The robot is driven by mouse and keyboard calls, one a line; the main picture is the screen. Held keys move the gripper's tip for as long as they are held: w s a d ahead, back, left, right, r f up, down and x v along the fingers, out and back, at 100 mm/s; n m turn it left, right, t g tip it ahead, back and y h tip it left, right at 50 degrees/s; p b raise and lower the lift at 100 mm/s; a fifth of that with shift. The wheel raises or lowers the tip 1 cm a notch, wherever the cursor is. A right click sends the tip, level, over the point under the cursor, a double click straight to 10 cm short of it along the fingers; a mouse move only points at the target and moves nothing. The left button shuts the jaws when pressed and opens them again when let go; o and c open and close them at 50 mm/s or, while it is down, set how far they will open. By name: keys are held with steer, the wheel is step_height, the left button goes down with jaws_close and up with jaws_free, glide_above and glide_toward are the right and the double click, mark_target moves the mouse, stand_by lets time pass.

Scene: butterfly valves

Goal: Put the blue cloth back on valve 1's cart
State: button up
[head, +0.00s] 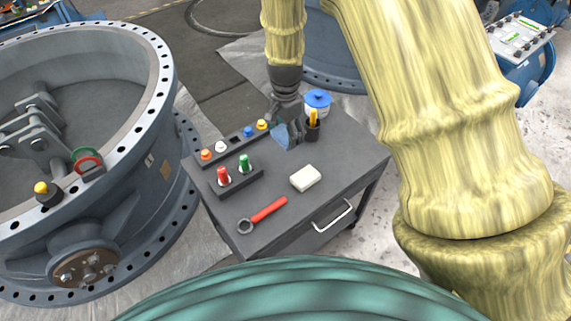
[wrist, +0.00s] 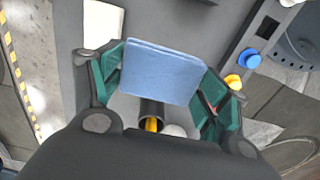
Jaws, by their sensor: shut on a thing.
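The blue cloth (head: 280,135) is a small folded pad, and my gripper (head: 287,122) is shut on it. In the wrist view the cloth (wrist: 162,72) lies between the two green-padded fingers (wrist: 165,85). The gripper points down over the back part of the dark grey cart (head: 330,186). The cloth is low over the cart top; I cannot tell whether it touches. Part of the cloth is hidden by the fingers in the head view.
Near the cloth are a black cup (head: 312,133) with a yellow item, a blue-lidded tub (head: 318,100) and a rack of coloured knobs (head: 221,147). Red and green bottles (head: 233,170), a white block (head: 305,179) and a red-handled wrench (head: 262,216) lie nearer. A large valve (head: 150,190) stands left.

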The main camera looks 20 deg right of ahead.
mark_target(285, 160)
steer(key=shift+w+f, duration=0.1)
steer(key=shift+f, duration=0.45)
steer(key=shift+f+p, duration=0.5)
steer(key=shift+f, duration=4)
steer(key=shift+f, duration=0.15)
steer(key=o, duration=1.1)
step_height(285, 160, up, 12)
steer(key=shift+r+b, duration=0.2)
steer(key=shift+b, duration=0.45)
